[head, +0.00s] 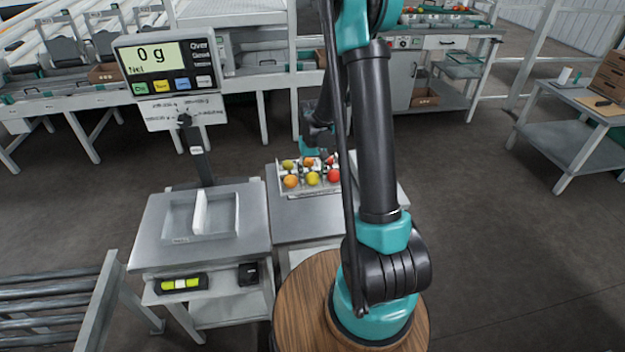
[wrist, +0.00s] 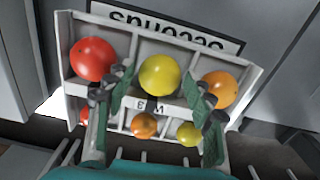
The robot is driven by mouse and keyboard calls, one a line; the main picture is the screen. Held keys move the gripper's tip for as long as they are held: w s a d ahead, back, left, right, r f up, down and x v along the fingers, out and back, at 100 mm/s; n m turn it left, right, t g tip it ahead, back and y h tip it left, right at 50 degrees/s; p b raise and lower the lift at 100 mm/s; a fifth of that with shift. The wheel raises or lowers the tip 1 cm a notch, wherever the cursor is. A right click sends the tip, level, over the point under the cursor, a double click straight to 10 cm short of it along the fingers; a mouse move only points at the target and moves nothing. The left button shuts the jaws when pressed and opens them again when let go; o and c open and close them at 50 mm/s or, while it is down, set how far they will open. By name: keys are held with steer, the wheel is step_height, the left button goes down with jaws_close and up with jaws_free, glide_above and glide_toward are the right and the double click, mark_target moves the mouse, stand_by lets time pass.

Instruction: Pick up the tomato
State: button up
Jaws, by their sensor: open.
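Several tomatoes sit in a pale compartmented rack. In the wrist view the upper row holds a red tomato (wrist: 93,59), a yellow tomato (wrist: 159,75) and an orange tomato (wrist: 218,89). The lower row holds a partly hidden red one, an orange one (wrist: 144,125) and a yellow one (wrist: 188,134). My gripper (wrist: 161,92) is open and empty, its green fingers apart on either side of the yellow upper-row tomato's line. Contact cannot be told. In the head view the yellow front tomato (head: 313,179) shows, and my arm hides part of the rack's right side.
The rack (wrist: 252,75) bears an upside-down "Seconds" label (wrist: 170,28) and stands on a grey table. A scale reading 0 g (head: 163,60) stands left, above a bench with an empty metal tray (head: 178,214). Conveyors lie behind; open floor lies right.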

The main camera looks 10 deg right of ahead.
steer(key=shift+f, duration=0.4)
steer(key=c, duration=0.6)
steer(key=shift+r, duration=0.1)
